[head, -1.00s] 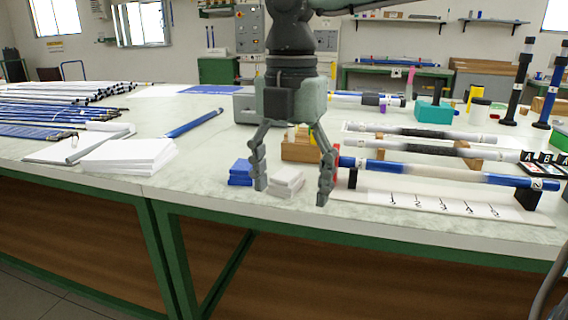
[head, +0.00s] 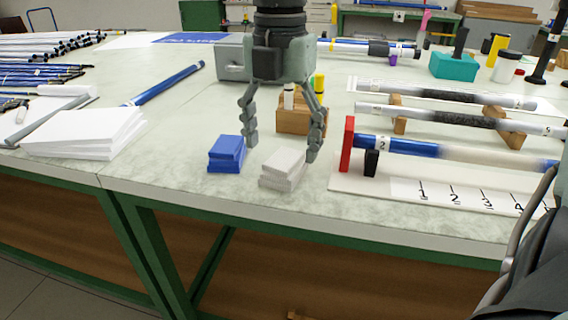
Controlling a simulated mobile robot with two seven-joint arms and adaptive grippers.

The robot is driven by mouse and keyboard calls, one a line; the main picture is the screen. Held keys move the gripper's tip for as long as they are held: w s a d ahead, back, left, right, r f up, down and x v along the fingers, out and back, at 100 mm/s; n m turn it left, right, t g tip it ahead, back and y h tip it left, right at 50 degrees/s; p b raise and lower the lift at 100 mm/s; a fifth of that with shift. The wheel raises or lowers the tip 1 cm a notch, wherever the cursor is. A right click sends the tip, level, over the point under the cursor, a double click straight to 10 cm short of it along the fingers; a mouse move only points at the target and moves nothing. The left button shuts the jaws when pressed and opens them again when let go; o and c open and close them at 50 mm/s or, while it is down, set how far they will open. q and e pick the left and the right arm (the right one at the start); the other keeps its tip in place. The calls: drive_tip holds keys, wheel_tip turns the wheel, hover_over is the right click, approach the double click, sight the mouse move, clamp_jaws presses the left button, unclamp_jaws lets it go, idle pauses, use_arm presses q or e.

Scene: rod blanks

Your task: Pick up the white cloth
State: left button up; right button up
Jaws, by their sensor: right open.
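The white cloth (head: 283,168) is a small folded, stacked pad on the table near its front edge. A blue folded cloth (head: 227,153) lies just left of it. My right gripper (head: 281,150) points down with its fingers spread, open and empty. In the picture its left fingertip is by the blue cloth's right side and its right fingertip is by the white cloth's upper right. Whether the fingers touch either cloth cannot be told. My left gripper is not in view.
A wooden block with markers (head: 301,120) stands behind the white cloth. A red stop (head: 347,144) and a numbered board with a blue rod (head: 410,147) are at the right. A white paper stack (head: 85,132) lies left. The table front (head: 250,212) is bare.

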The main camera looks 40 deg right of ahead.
sight(281, 162)
wheel_tip(281, 162, down, 4)
drive_tip(key=shift+r, duration=0.1)
drive_tip(key=shift+f, duration=0.25)
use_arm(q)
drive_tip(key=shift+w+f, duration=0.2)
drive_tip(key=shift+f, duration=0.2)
use_arm(e)
drive_tip(key=shift+c, duration=0.5)
drive_tip(key=c, duration=1.2)
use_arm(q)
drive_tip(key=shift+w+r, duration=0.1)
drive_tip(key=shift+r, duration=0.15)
use_arm(e)
drive_tip(key=shift+o, duration=0.2)
drive_tip(key=shift+r, duration=0.1)
